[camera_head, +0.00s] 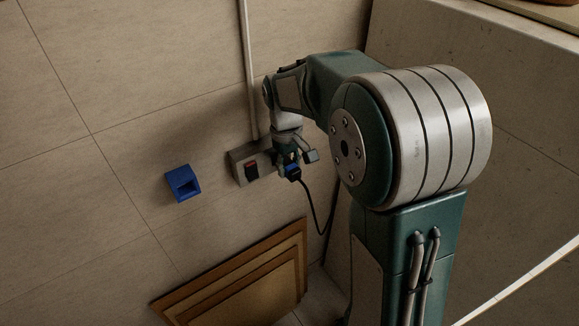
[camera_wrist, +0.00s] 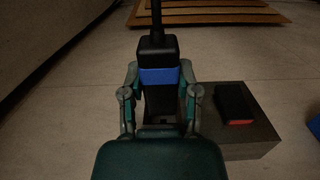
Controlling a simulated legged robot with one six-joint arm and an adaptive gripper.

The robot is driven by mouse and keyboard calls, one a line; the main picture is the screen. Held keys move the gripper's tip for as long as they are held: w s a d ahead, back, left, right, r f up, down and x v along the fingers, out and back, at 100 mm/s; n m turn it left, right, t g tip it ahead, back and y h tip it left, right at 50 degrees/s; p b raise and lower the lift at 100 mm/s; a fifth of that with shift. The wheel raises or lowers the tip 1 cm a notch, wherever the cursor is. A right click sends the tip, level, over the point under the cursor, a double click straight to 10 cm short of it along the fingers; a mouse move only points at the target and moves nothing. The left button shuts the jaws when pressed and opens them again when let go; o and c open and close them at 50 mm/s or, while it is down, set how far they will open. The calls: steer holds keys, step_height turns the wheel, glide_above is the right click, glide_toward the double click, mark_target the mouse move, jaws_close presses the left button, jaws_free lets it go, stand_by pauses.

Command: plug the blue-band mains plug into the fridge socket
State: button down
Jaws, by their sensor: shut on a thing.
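The blue-band mains plug is black, with a blue band (camera_wrist: 158,76) around its body and a black cord leaving its end. My gripper (camera_wrist: 160,100) is shut on it, one finger on each side. In the head view the plug (camera_head: 293,171) is in my gripper (camera_head: 289,160), close to the wall. A grey box (camera_head: 240,156) is on the wall just left of it, and also shows right of the plug in the wrist view (camera_wrist: 245,145). The box's end near my gripper is partly hidden. I cannot tell whether the plug touches it or which opening is the fridge socket.
A black part with a red end (camera_head: 251,171) sits on the grey box. A blue holder (camera_head: 183,184) is on the wall to the left. A pale conduit (camera_head: 249,70) runs up from the box. Stacked brown boards (camera_head: 240,285) lean below. The cord (camera_head: 318,222) hangs down.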

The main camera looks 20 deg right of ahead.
steer(key=shift+w+a, duration=0.3)
steer(key=shift+w, duration=0.55)
steer(key=shift+w+a, duration=0.25)
steer(key=shift+w, duration=0.6)
steer(key=shift+c, duration=1.3)
jaws_free()
step_height(320, 180, up, 10)
steer(key=shift+f, duration=0.1)
